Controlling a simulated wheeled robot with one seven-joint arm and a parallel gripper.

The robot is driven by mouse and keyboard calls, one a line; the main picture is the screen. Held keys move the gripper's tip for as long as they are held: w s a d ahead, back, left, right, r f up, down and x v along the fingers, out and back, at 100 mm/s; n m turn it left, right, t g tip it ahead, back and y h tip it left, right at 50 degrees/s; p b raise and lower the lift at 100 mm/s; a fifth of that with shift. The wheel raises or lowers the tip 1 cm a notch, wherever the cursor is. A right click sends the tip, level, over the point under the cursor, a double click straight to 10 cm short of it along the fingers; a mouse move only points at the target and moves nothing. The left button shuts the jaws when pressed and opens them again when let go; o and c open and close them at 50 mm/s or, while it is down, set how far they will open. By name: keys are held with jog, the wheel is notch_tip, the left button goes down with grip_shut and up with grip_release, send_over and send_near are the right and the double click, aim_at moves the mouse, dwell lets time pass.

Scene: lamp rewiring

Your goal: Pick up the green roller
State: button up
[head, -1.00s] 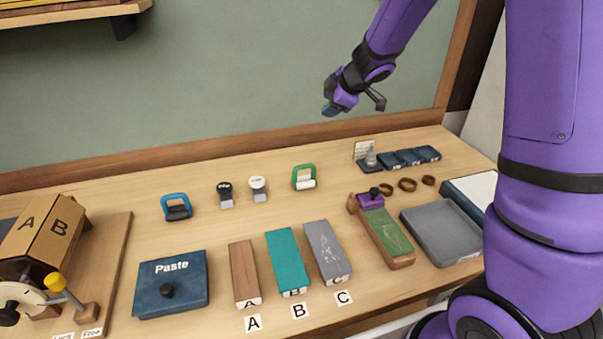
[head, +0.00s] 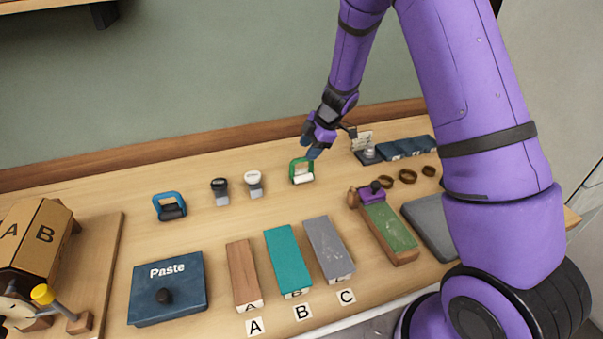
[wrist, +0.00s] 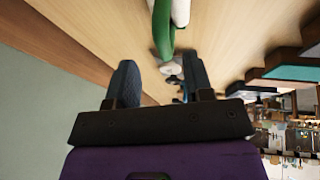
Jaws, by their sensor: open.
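The green roller (head: 301,171), a green frame with a white roll, sits on the bench toward the back, right of two small stamp-like tools. My gripper (head: 312,148) is open and empty, just above and behind the green roller in the head view. In the wrist view the fingers (wrist: 162,85) are spread apart, and part of the green roller (wrist: 162,28) shows at the top, beyond the fingertips. The roller is not between the fingers.
A blue roller (head: 170,206) and two small tools (head: 220,192) stand to the left. Blocks A, B and C (head: 327,250) lie in front. A wooden holder with a green pad (head: 388,228) and dark boxes (head: 404,148) are to the right. A Paste box (head: 167,289) is at front left.

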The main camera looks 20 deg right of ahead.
aim_at(302, 160)
jog(key=shift+x, duration=2.6)
jog(key=shift+s, duration=0.2)
grip_shut()
